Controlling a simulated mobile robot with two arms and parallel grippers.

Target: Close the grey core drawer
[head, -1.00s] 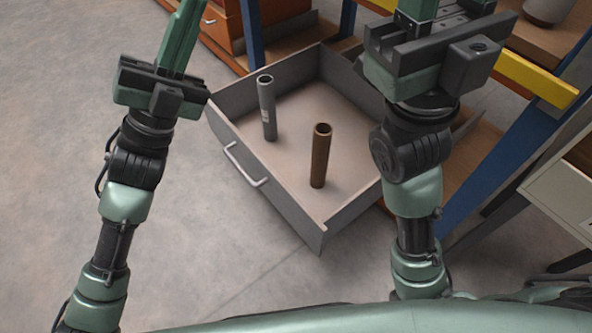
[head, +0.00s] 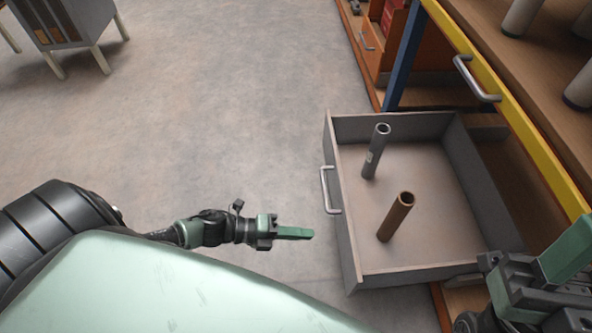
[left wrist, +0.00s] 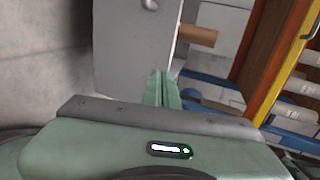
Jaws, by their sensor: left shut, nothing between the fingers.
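The grey drawer (head: 352,235) is pulled out of the bench, with its front and bar handle (head: 327,190) facing left in the head view. A grey tube (head: 375,152) and a brown tube (head: 396,217) stand inside it. My left gripper (head: 309,234) is shut and empty, pointing at the drawer front below the handle, with a visible gap in the head view. In the left wrist view, the shut fingers (left wrist: 163,84) show against the grey drawer front (left wrist: 128,50). My right gripper (head: 567,247) is at the lower right, partly cut off; its jaws cannot be read.
The bench has a yellow edge (head: 508,101) with another handle (head: 475,80) and blue legs. An orange drawer (head: 377,42) stands open farther back. A slatted cabinet on legs (head: 68,20) is at the far left. The floor left of the grey drawer is clear.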

